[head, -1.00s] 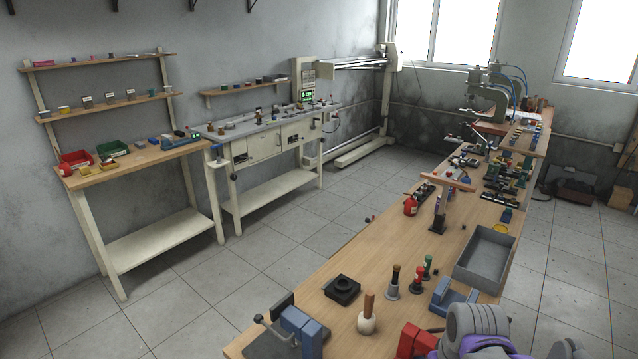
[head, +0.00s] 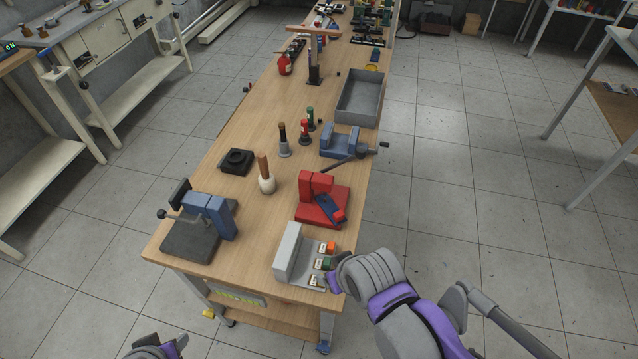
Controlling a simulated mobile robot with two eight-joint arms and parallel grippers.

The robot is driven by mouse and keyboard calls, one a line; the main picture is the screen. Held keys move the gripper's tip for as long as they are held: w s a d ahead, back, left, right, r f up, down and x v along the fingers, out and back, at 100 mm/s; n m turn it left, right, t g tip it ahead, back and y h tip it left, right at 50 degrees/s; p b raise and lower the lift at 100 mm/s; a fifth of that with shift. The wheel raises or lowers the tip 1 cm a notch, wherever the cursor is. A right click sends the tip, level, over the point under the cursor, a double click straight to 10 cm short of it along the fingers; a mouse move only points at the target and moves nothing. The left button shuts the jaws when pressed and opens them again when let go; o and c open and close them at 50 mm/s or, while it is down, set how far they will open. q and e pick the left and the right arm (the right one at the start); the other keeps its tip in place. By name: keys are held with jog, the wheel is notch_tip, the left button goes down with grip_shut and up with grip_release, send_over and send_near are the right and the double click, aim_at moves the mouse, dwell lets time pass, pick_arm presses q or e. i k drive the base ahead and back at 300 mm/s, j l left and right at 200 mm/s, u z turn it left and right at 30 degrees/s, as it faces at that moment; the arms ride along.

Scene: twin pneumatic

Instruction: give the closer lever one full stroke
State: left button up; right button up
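Two lever tools stand on the near part of the wooden bench. A red tool (head: 315,187) on a red base has a dark lever (head: 343,162) slanting up to the right. A blue tool (head: 219,213) on a dark grey base (head: 190,241) has a grey lever with a ball end (head: 162,214) at its left. Parts of my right arm show at lower right beside the bench corner, and a bit of my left arm at the bottom edge. No gripper fingers show, and nothing of mine visibly touches either lever.
A grey box with coloured buttons (head: 289,252) sits at the bench's near right corner. A wooden-handled tool (head: 265,175), a black block (head: 236,161), a blue vise (head: 340,142) and a grey tray (head: 343,101) stand farther back.

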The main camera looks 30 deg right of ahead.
aim_at(360, 153)
jog(key=z, duration=1.3)
jog(key=j+u, duration=0.35)
